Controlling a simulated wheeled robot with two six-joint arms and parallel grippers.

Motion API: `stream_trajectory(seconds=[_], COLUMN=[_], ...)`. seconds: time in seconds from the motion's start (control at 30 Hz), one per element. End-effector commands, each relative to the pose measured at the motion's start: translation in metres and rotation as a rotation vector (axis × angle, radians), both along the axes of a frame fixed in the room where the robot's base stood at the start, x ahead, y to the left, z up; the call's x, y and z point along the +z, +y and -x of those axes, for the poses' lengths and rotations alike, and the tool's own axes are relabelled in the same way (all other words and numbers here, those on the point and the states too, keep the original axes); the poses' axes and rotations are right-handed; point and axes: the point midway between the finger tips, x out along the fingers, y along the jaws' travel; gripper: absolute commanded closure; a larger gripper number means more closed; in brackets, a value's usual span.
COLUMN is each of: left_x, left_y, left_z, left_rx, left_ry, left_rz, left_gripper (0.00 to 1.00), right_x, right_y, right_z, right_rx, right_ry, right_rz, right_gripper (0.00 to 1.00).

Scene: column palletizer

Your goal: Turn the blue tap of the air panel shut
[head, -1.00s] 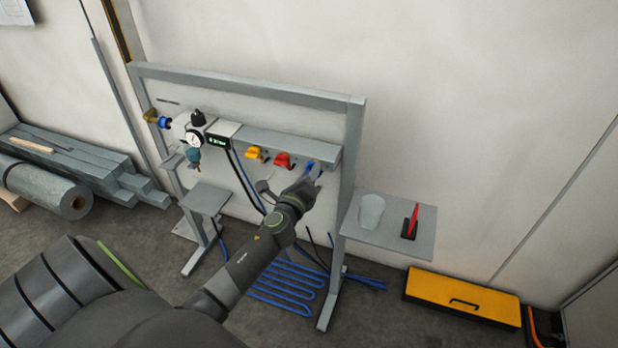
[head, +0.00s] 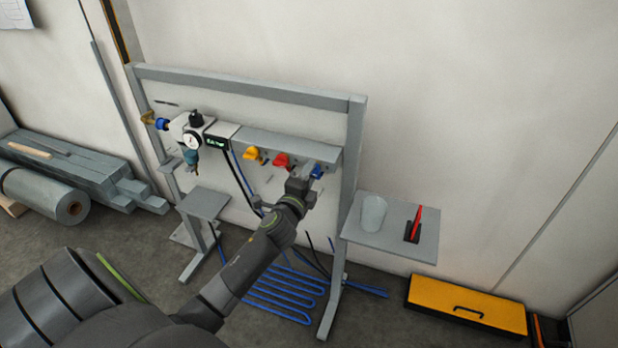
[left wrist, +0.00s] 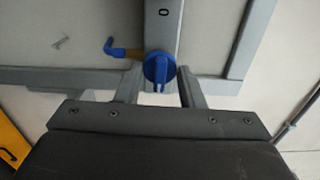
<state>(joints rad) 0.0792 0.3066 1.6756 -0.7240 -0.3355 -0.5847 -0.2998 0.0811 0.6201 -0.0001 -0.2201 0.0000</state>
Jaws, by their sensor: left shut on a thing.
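The blue tap (head: 317,172) is at the right end of the grey rail on the air panel. In the left wrist view the blue tap (left wrist: 158,68) has a round body with a raised handle bar standing upright in the picture. My left gripper (head: 306,174) is at the tap and partly covers it in the head view. In the left wrist view the fingers of my left gripper (left wrist: 160,86) are on either side of the tap, shut on it. My right gripper is not in view.
A red tap (head: 282,160) and a yellow tap (head: 252,153) are left of the blue one on the rail (head: 290,146). A shelf (head: 388,240) with a clear cup (head: 373,213) stands right of the frame. A yellow case (head: 466,304) lies on the floor.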

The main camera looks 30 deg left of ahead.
Motion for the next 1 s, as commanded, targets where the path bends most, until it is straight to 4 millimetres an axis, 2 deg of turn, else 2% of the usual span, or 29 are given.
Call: stream_trajectory(seconds=[0.53,0.57,0.7,1.0], left_x=[-0.0016,-0.0016,-0.0013,-0.0005], left_y=[0.0005,0.0005,0.0003,-0.0001], left_z=[0.0006,0.0006,0.0004,0.0010], left_rx=[0.002,0.002,0.002,0.001], left_ry=[-0.002,-0.002,-0.003,-0.005], left_rz=[0.025,0.024,0.024,0.024], left_gripper=[0.88,0.62,0.44,0.43], right_x=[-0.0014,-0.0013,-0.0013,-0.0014], right_y=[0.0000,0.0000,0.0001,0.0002], right_z=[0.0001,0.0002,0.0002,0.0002], right_rx=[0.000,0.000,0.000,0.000], right_ry=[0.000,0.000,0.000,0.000], right_rz=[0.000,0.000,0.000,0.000], right_gripper=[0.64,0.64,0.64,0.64])
